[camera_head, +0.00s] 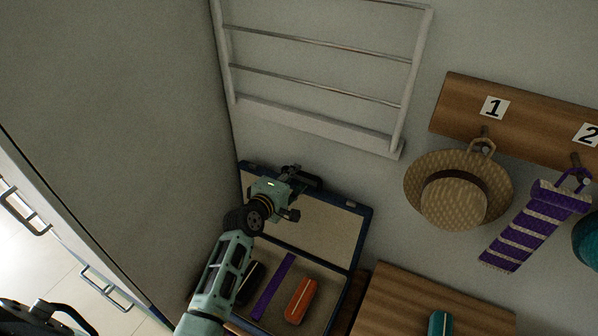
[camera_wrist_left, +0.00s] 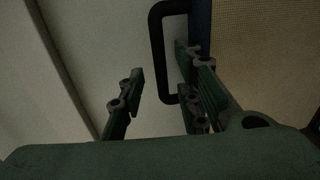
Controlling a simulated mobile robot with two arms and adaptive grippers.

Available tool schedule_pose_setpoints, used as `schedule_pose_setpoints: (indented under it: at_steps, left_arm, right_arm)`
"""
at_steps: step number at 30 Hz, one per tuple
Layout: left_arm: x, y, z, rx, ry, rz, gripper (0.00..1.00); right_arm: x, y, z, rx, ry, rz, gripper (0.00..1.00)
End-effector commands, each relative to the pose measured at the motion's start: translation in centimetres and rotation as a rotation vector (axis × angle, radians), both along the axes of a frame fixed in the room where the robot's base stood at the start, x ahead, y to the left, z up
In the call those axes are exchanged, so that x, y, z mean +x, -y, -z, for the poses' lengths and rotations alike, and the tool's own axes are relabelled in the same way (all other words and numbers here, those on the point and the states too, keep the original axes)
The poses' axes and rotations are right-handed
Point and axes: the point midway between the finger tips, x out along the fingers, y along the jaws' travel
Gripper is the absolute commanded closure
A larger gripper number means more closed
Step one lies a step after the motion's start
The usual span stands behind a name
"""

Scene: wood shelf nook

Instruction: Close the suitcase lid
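The dark blue suitcase stands open against the wall in the head view. Its beige-lined lid (camera_head: 325,235) is raised, with a black handle (camera_head: 305,179) at its top edge. Its base (camera_head: 325,292) holds an orange case (camera_head: 301,300), a purple strip (camera_head: 273,287) and a dark item partly hidden by my arm. My left gripper (camera_head: 296,193) is in front of the lid's upper part. In the left wrist view the gripper (camera_wrist_left: 158,85) is open, with the handle (camera_wrist_left: 157,50) and the lid's blue edge (camera_wrist_left: 201,35) near the right finger. Contact cannot be told. My right gripper is not in view.
A wooden surface (camera_head: 400,310) with a teal case (camera_head: 438,324) stands right of the suitcase. A straw hat (camera_head: 452,195) and a purple striped scarf (camera_head: 530,228) hang from a wooden rack (camera_head: 450,110). A white rail rack (camera_head: 310,120) is above. A tall grey panel (camera_head: 120,120) bounds the left.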

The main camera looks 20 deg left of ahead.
Motion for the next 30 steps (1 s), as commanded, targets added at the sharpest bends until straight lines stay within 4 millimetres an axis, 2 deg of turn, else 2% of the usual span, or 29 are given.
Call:
schedule_pose_setpoints:
  at_steps: [3,9,21,30]
  left_arm:
    - [1.7,0.2,0.4,0.002,-0.002,0.000,0.69]
    - [3.4,0.5,1.1,0.004,-0.001,0.001,0.69]
    - [3.9,0.5,1.2,0.005,-0.001,0.001,0.69]
    - [3.9,0.5,1.2,0.005,-0.001,0.001,0.94]
  right_arm:
    - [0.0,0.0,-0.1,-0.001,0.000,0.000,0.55]
    - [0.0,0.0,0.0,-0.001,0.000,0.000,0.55]
    - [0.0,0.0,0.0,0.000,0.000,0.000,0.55]
    - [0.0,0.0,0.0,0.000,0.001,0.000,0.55]
